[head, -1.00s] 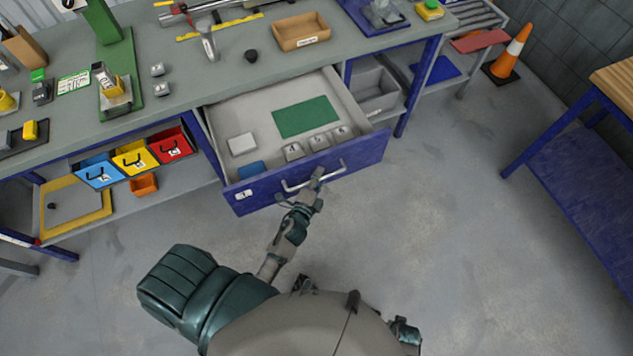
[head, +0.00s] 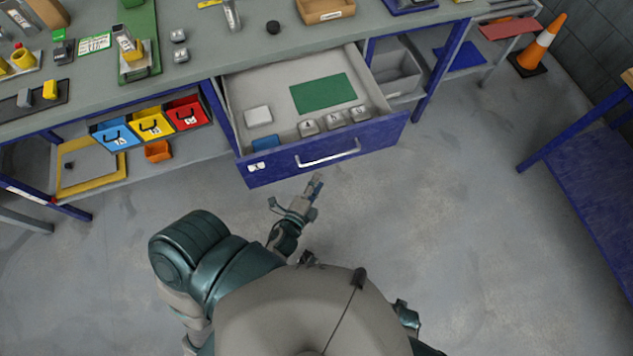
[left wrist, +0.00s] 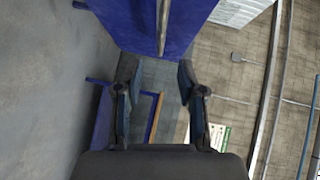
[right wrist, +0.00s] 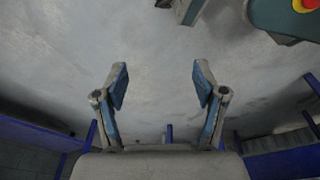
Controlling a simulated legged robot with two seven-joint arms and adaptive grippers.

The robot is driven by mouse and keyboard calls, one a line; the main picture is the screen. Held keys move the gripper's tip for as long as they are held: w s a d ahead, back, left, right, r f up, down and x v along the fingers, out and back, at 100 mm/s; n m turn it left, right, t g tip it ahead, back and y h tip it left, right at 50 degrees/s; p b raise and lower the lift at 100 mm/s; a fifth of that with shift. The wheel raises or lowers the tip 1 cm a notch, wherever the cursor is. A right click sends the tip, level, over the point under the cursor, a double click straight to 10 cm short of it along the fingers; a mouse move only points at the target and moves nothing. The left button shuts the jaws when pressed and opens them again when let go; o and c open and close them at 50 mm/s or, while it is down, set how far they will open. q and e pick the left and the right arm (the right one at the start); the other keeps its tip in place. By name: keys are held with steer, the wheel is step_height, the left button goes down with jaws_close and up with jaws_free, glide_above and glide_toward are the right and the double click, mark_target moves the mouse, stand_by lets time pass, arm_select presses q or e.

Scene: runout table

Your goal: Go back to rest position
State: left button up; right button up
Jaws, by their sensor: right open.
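My left gripper (head: 296,193) is in front of the pulled-out blue drawer (head: 225,168), a little short of its handle (head: 328,155) in the head view. In the left wrist view its two fingers (left wrist: 157,75) stand apart with nothing between them, and the drawer handle (left wrist: 163,25) shows ahead, clear of them. My right gripper (right wrist: 160,84) shows in the right wrist view with its fingers apart and empty, over bare floor. I cannot make out the right gripper in the head view.
The drawer holds a green pad (head: 323,94), a white block (head: 258,115) and several small items. The workbench (head: 200,75) runs along the back. A blue-legged table (head: 590,125) and a traffic cone (head: 541,42) stand at right. Floor around me is clear.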

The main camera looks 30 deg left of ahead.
arm_select(q)
steer(key=s+f+n+g, duration=0.2)
steer(key=f+n+g, duration=0.15)
steer(key=f, duration=0.55)
steer(key=s+f+n+g, duration=0.2)
steer(key=f+n+g, duration=0.15)
steer(key=f, duration=0.55)
steer(key=s+f+n+g+h+p, duration=0.1)
steer(key=s+f+n+g, duration=0.5)
steer(key=s+f, duration=0.8)
steer(key=shift+s+a+f+g, duration=0.3)
steer(key=shift+f+g, duration=0.1)
steer(key=shift+g, duration=0.5)
arm_select(e)
steer(key=shift+s+d+f, duration=0.1)
steer(key=shift+s+f, duration=0.3)
steer(key=shift+f, duration=0.2)
steer(key=shift+s+f, duration=0.4)
steer(key=shift+f, duration=0.15)
arm_select(q)
steer(key=shift+w, duration=0.1)
